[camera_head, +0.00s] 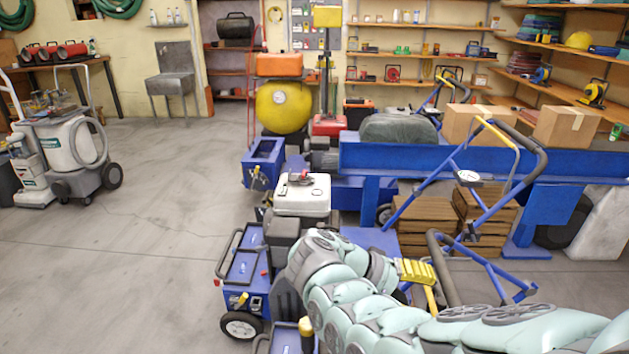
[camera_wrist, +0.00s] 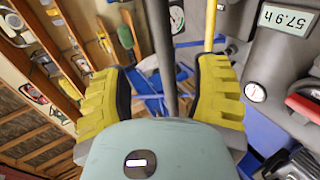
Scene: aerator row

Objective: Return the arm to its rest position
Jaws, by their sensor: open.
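My mint-green arm reaches in from the lower right of the head view, among the aerator machines. My gripper (camera_head: 428,282) has yellow ribbed fingers and is beside the blue tubular handle (camera_head: 440,187) of an aerator. In the wrist view my gripper (camera_wrist: 162,78) is open, with its two fingers well apart. A dark bar (camera_wrist: 160,45) shows in the gap between them, with room on both sides. I cannot tell how deep between the fingers it lies. Nothing is held.
Aerators stand in a row, one with a white engine cover (camera_head: 302,196). Wooden pallets (camera_head: 425,222) and cardboard boxes (camera_head: 562,126) are behind the handle. A wheeled white tank machine (camera_head: 70,150) stands at left. The floor (camera_head: 130,260) at left is clear. A 57.9 h meter (camera_wrist: 286,19) is close by.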

